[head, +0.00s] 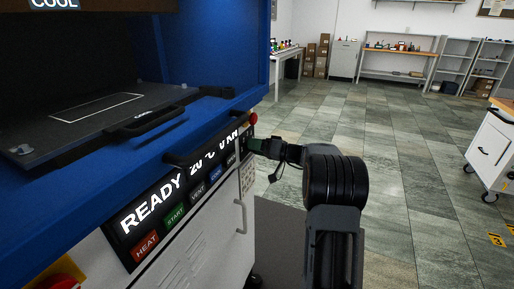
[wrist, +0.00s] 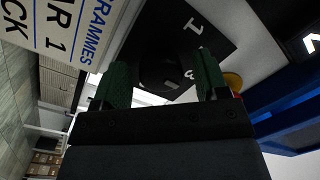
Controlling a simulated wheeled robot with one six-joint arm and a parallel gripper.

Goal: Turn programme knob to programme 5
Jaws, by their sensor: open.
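The dark round programme knob (wrist: 158,70) sits on a black dial plate (wrist: 213,30) with white numerals; a 1 and what looks like a 3 can be read. The knob's pointer is too dark to make out. My gripper (wrist: 161,75) has its two green fingers apart, one on each side of the knob; I cannot tell whether they touch it. In the head view my gripper (head: 257,146) is at the right end of the blue press's front panel (head: 150,205), and the knob is hidden there.
The panel reads READY, 20 °C, 0 kN, above coloured buttons such as HEAT (head: 145,246) and START (head: 174,215). A red button (head: 253,118) is just above my gripper. A white programmes label (wrist: 65,30) is beside the dial. The floor to the right is open; a white cart (head: 492,150) stands there.

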